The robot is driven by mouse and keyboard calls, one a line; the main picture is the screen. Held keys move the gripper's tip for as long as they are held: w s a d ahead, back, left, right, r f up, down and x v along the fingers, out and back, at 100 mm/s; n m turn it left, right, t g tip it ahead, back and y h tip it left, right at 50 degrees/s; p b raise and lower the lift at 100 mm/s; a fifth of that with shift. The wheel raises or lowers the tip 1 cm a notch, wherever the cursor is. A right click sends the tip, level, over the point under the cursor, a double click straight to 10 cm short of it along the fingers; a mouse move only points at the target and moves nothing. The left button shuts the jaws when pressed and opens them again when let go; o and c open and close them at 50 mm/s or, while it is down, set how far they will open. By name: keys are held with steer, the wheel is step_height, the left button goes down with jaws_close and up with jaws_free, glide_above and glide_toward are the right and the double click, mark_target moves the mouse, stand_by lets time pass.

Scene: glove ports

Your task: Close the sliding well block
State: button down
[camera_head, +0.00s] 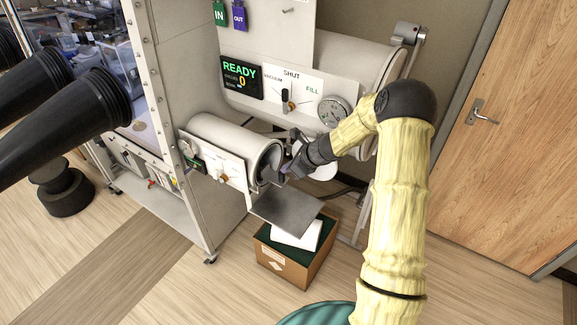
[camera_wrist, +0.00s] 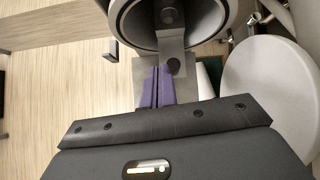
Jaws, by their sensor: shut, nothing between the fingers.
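No part is clearly labelled as a well block. A flat grey plate (camera_head: 286,207) sticks out below the open mouth of the small white cylinder (camera_head: 236,138), and I take it for the sliding part. In the wrist view a grey bracket with a dark round knob (camera_wrist: 172,64) stands in front of the dark cylinder mouth (camera_wrist: 150,32). My gripper (camera_head: 286,169) is at the mouth, above the plate. Its purple fingers (camera_wrist: 158,88) are shut together with nothing between them, just short of the bracket. Whether they touch it I cannot tell.
A round white lid (camera_wrist: 278,92) hangs open at the right of the cylinder. A cardboard box (camera_head: 283,265) with white and green contents stands below the plate. A larger cylinder (camera_head: 365,68) is above. A wooden door (camera_head: 525,130) is at the right.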

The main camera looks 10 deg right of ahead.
steer(key=s+r+n+g+h+b, duration=0.1)
steer(key=s+r+n+h+b, duration=0.2)
steer(key=s+n, duration=0.9)
steer(key=s+r+n+g+h+b, duration=0.2)
steer(key=s+r+n+h+b, duration=0.1)
steer(key=s+n, duration=1)
steer(key=s, duration=0.4)
steer(key=shift+s+d, duration=0.35)
steer(key=shift+s, duration=0.05)
